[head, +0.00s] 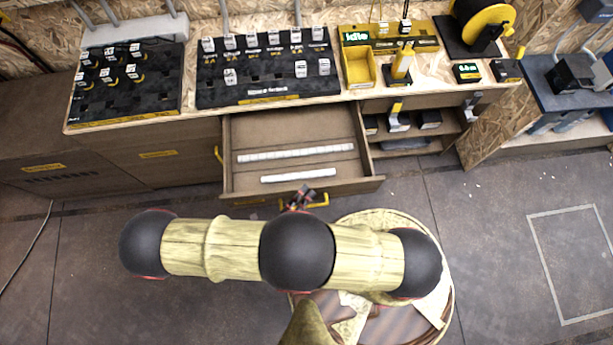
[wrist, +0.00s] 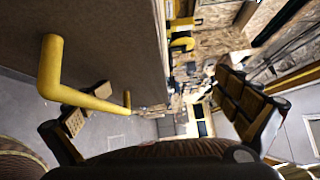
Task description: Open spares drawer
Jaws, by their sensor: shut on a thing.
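The wooden spares drawer (head: 305,164) is pulled out from under the workbench, with its inside showing in the head view. Its yellow bar handle (head: 319,203) is on the front panel and also shows at the left of the wrist view (wrist: 88,100). My gripper (head: 299,197) is at the drawer front, shut on the handle. In the wrist view its padded fingers (wrist: 160,118) show at left and right, with the handle bar by the left finger. My arm hides part of the floor below the drawer.
Two white strips lie in the drawer. The bench above holds black trays (head: 265,90) of labelled parts and a yellow bin (head: 358,69). An open shelf (head: 408,146) is right of the drawer. The floor at right is clear around a marked rectangle (head: 575,265).

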